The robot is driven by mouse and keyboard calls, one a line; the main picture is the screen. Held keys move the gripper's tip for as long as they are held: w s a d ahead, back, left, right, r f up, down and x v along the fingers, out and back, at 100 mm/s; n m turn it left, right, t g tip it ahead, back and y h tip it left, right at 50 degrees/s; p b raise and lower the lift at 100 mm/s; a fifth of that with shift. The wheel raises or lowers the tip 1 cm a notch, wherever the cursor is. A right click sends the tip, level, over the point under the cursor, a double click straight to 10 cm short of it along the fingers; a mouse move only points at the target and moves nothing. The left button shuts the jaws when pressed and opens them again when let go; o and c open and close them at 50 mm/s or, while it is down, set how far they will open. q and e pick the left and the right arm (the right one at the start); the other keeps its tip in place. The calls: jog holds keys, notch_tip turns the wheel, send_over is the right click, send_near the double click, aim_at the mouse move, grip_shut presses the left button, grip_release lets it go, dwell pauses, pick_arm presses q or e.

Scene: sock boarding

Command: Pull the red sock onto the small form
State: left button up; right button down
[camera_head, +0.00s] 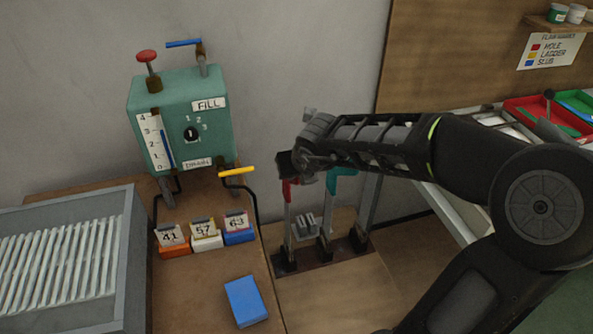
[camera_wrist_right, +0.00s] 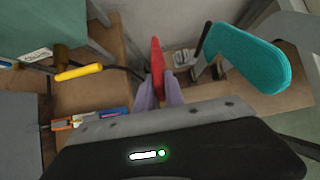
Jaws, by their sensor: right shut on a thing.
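My right gripper (camera_head: 287,172) is over the form stand, reaching in from the right. In the wrist view its two pale fingers (camera_wrist_right: 160,90) close on the red sock (camera_wrist_right: 157,58). In the head view the red sock (camera_head: 287,190) shows as a narrow strip just below the gripper, at the top of the left post (camera_head: 288,222). The gripper hides the small form's top, so I cannot tell how far the sock is around it. A teal foot-shaped piece (camera_head: 341,180) tops a post to the right; it looks large in the wrist view (camera_wrist_right: 247,57). My left gripper is not in view.
The posts stand on a dark base (camera_head: 325,256). The teal fill machine (camera_head: 183,118), with its yellow lever (camera_head: 237,171), stands left of them. Numbered blocks (camera_head: 205,235) and a blue block (camera_head: 246,300) lie on the wooden table. A ribbed grey tray (camera_head: 130,255) is at far left.

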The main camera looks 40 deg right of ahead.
jog(key=shift+f, duration=0.25)
jog(key=c, duration=1.3)
grip_release()
jog(key=shift+c, duration=0.2)
jog(key=p+v, duration=0.1)
jog(key=v, duration=0.6)
jog(key=shift+s+r, duration=0.2)
jog(key=shift+r, duration=0.1)
